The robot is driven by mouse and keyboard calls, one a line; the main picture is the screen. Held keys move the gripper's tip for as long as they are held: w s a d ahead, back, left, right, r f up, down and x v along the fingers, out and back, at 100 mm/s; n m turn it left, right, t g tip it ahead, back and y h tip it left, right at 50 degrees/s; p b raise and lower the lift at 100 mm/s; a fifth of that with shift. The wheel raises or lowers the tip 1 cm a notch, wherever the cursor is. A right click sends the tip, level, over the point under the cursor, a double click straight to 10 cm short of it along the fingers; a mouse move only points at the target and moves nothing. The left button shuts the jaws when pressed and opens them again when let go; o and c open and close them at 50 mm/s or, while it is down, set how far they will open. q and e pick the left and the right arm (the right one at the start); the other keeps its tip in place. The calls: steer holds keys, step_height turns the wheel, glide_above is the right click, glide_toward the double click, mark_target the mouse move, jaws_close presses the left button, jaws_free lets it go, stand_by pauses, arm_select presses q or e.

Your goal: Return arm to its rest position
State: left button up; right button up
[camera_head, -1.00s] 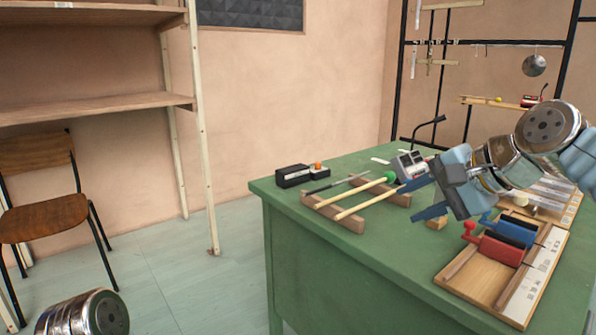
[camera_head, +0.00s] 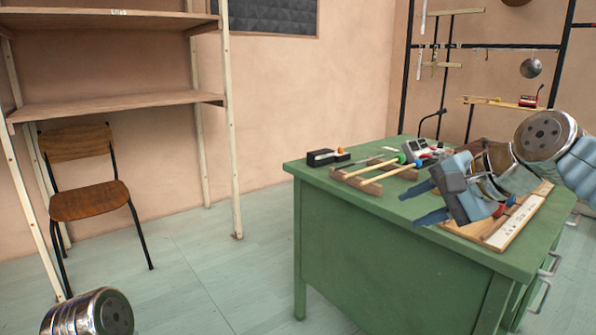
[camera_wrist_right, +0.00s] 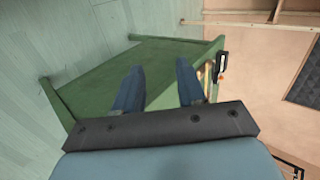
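My right gripper (camera_head: 428,203) is in the head view at the right, in front of the green table's near part. Its two blue fingers are spread apart with nothing between them. In the right wrist view the open fingers (camera_wrist_right: 158,88) point toward the table's green side panel (camera_wrist_right: 120,75). In the head view, a metallic rounded part of my left arm (camera_head: 88,315) shows at the bottom left; the left gripper itself is out of the picture.
The green table (camera_head: 400,240) holds a wooden rack with mallets (camera_head: 365,180), a black box (camera_head: 327,157) and a wooden tray (camera_head: 497,235) partly behind my right arm. A chair (camera_head: 88,200) and wooden shelves (camera_head: 115,107) stand left. Floor between shelves and table is clear.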

steer(key=w+a+f+n+g, duration=0.1)
steer(key=w+f, duration=0.1)
steer(key=f, duration=0.9)
steer(key=w+a+f+n+g+h, duration=0.1)
steer(key=w+f, duration=0.2)
steer(key=f, duration=0.9)
steer(key=w+a+f+n+g, duration=0.1)
steer(key=w+f, duration=0.1)
steer(key=f, duration=0.9)
steer(key=s+a+f+n+g+h+p, duration=0.1)
steer(key=s+a+f, duration=0.1)
steer(key=s+f, duration=0.5)
steer(key=s+a+f+n+g, duration=0.1)
steer(key=s+f+n, duration=0.15)
steer(key=f, duration=0.95)
steer(key=s+a+f+n+g, duration=0.1)
steer(key=s+f, duration=0.3)
steer(key=s, duration=0.3)
steer(key=s+a+f+n, duration=0.1)
steer(key=s+f, duration=0.2)
steer(key=s, duration=0.4)
steer(key=shift+f+g+p, duration=0.35)
steer(key=shift+f+g, duration=0.05)
steer(key=shift+a, duration=0.1)
